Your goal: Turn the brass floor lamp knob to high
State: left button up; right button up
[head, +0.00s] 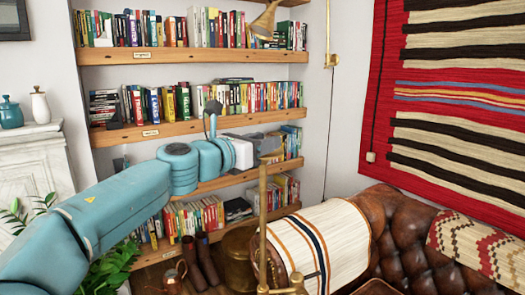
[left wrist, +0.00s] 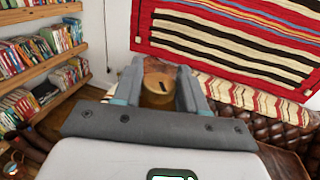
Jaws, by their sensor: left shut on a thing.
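A thin brass pole (head: 263,225) rises at the lower middle of the head view, and its top reaches my left gripper (head: 266,146). In the left wrist view a round brass knob (left wrist: 157,96) with a dark slot on its face sits between the two grey fingers of my left gripper (left wrist: 159,78). The fingers are shut on the knob's sides. In the head view the knob is hidden or too small to make out. A brass cone-shaped shade (head: 266,20) hangs at the top; its link to the pole is not visible. My right gripper is not in view.
Wooden bookshelves (head: 190,120) stand behind my left arm. A brown leather sofa (head: 408,230) with a striped cream blanket (head: 325,240) is close on the right. A brass pot (head: 238,258) and dark cylinders stand low behind the pole. A red striped rug (head: 450,100) hangs on the wall.

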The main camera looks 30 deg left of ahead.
pick_arm(q)
jog(key=shift+a+m+h, duration=0.15)
jog(key=shift+m+h, duration=0.35)
jog(key=shift+h, duration=0.3)
jog(key=m+g+h+p, duration=0.1)
jog(key=m+h, duration=0.1)
jog(key=h, duration=0.1)
jog(key=shift+w+r, duration=0.1)
jog(key=shift+r, duration=0.05)
jog(key=m+g+h+p, duration=0.8)
jog(key=g+h+p, duration=0.1)
jog(key=p, duration=0.7)
jog(key=shift+r+m+h, duration=0.15)
jog(key=shift+m+h, duration=0.15)
jog(key=shift+f+m+g+p, duration=0.2)
jog(key=shift+m+g+p, duration=0.1)
jog(key=shift+g+p, duration=0.3)
jog(key=shift+f, duration=0.1)
jog(key=o, duration=1)
